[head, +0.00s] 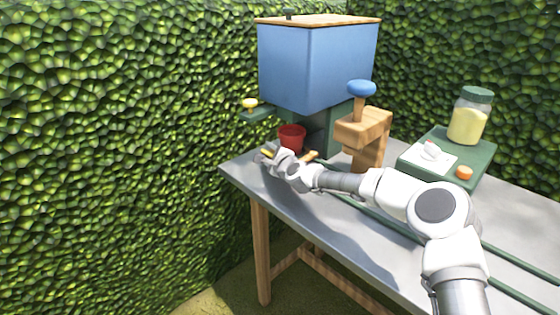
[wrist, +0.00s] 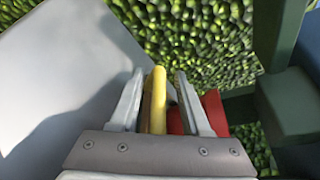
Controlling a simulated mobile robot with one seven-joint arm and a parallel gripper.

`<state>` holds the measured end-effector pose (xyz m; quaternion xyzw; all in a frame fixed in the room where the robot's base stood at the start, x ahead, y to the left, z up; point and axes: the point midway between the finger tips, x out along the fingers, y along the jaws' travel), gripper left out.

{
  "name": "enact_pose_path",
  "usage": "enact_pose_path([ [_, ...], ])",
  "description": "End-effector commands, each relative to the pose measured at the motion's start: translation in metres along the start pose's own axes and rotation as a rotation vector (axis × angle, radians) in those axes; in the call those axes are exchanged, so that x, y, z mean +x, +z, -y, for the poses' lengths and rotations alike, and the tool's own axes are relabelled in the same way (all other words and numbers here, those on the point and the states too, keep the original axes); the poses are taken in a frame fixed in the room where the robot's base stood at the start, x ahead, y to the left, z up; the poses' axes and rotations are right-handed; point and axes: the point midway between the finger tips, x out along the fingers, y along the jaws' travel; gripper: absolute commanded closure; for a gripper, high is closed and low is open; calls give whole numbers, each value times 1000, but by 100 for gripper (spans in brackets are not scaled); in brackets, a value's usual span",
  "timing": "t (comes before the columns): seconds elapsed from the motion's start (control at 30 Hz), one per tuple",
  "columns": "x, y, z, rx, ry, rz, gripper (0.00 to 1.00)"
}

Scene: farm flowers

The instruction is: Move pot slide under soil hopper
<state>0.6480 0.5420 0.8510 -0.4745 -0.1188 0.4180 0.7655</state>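The soil hopper (head: 300,70) is a large blue box with a wooden-edged top at the back of the table. A red pot (head: 291,136) is low, below the hopper's front left side; part of it shows in the wrist view (wrist: 215,108), right of the fingers. A yellow bar (wrist: 158,92), which looks like the slide's handle, lies between the fingers of my gripper (wrist: 160,98). Gaps show on both sides of the bar, so the gripper looks open around it. In the head view my gripper (head: 268,156) is just left of and below the pot. The rest of the slide is largely hidden.
A wooden post with a blue knob (head: 361,88) stands right of the pot. A green tray (head: 413,162) with a jar (head: 469,117) is farther right. A yellow knob (head: 250,103) sits left of the hopper. Green rails (head: 510,258) run along the grey table. A hedge is behind.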

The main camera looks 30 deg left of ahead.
Motion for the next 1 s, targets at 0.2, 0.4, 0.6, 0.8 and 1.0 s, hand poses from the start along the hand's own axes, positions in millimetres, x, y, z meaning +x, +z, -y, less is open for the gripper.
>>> enact_pose_path([
  [0.2,-26,0,1,-1,2,0,53],
  [0.4,-55,1,1,-2,2,1,53],
  [0.6,-87,0,2,-1,1,-1,53],
  [0.8,-121,0,2,-2,-1,-1,53],
  [1.0,-150,0,2,-2,-1,-1,53],
])
